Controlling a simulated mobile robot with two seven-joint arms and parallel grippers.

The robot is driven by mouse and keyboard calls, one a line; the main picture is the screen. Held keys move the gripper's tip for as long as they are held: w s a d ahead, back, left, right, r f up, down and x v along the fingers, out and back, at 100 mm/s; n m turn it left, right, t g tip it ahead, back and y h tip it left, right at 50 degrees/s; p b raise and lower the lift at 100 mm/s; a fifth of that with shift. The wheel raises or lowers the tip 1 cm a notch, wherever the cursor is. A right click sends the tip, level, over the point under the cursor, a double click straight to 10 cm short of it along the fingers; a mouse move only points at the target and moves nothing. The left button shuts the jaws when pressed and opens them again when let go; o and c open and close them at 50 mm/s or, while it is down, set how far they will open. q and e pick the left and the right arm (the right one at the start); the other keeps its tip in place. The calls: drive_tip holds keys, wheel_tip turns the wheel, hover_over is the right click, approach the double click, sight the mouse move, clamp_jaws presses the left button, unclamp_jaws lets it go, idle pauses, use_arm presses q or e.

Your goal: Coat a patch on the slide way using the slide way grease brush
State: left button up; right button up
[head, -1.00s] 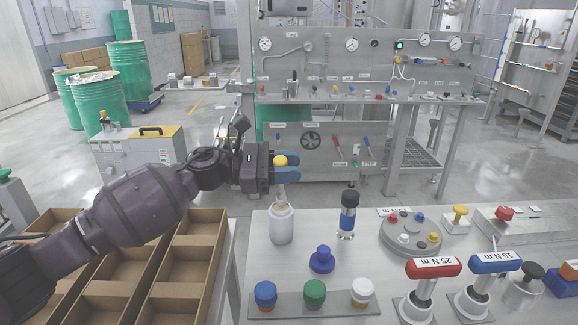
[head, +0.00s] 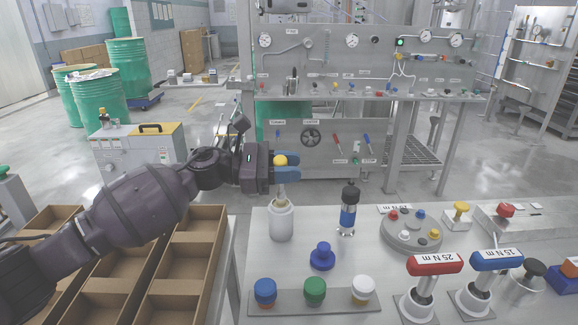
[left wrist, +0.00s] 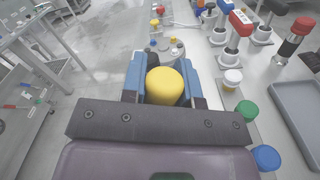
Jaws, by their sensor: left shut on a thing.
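My left gripper (head: 287,168) has blue fingers shut on the yellow-topped brush (head: 280,160), which I take to be the grease brush. The yellow top also shows between the fingers in the left wrist view (left wrist: 164,86). Its pale stem points down to the mouth of a white pot (head: 282,221) at the table's left edge; the lower end is hidden. A long light-grey block (head: 535,230) lies at the back right of the table; I cannot tell whether it is the slide way. My right gripper is not in view.
A blue-and-black cylinder (head: 348,210) and a blue knobbed piece (head: 322,257) stand right of the pot. A strip with blue, green and white caps (head: 338,302) lies in front. Red and blue torque handles (head: 434,264) stand to the right. Cardboard bins (head: 118,263) fill the left.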

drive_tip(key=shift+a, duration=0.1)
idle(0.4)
use_arm(q)
wheel_tip(320, 180, up, 7)
drive_tip(key=p, duration=0.1)
drive_tip(key=shift+p, duration=0.35)
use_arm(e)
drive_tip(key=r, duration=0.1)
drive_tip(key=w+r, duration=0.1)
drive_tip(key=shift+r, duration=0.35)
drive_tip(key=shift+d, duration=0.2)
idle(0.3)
